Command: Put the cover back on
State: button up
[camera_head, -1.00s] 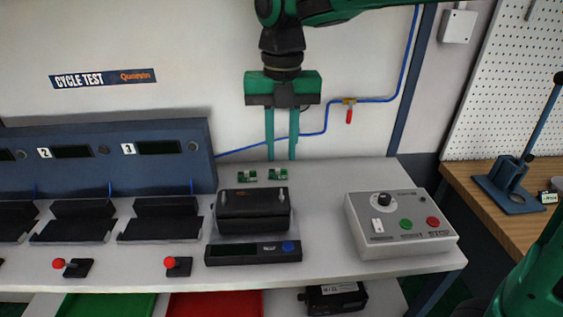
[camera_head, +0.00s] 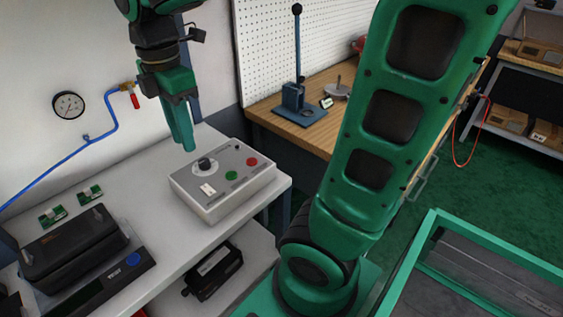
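A black box-shaped housing (camera_head: 80,248), with small light-coloured fittings on its top edge, sits on a black scale (camera_head: 112,283) with a blue button at the lower left. I cannot tell whether this housing is the cover or the unit it belongs to. A black device with a white label (camera_head: 212,270) lies on the shelf under the bench. My gripper (camera_head: 187,147) hangs pointing down above the back of the bench, behind the grey control box. Nothing shows in it. Its fingers overlap in this view; a second ago they stood apart.
The grey control box (camera_head: 222,200) with a knob and buttons stands near the bench's right end. A wooden bench (camera_head: 330,140) with a blue lever press (camera_head: 298,100) is beyond. My arm hides part of the room.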

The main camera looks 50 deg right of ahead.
jog(key=s+d+f+m, duration=0.1)
jog(key=s+d+m, duration=0.2)
jog(key=m, duration=0.1)
jog(key=s+d+f+m, duration=0.1)
jog(key=s+d+m, duration=0.2)
jog(key=d+m, duration=0.1)
jog(key=s+d+f+m, duration=0.2)
jog(key=d+m, duration=0.1)
jog(key=m, duration=0.2)
jog(key=shift+s+d+f, duration=0.1)
jog(key=shift+s+d, duration=0.15)
jog(key=shift+s, duration=0.15)
jog(key=s+d+f+m, duration=0.4)
jog(key=s+m, duration=0.4)
jog(key=m, duration=0.2)
jog(key=shift+s+d+m, duration=0.15)
jog(key=shift+s+m, duration=0.05)
jog(key=shift+m, duration=0.2)
jog(key=shift+w+f, duration=0.3)
jog(key=shift+w, duration=0.35)
jog(key=shift+o, duration=0.6)
jog(key=shift+s, duration=0.1)
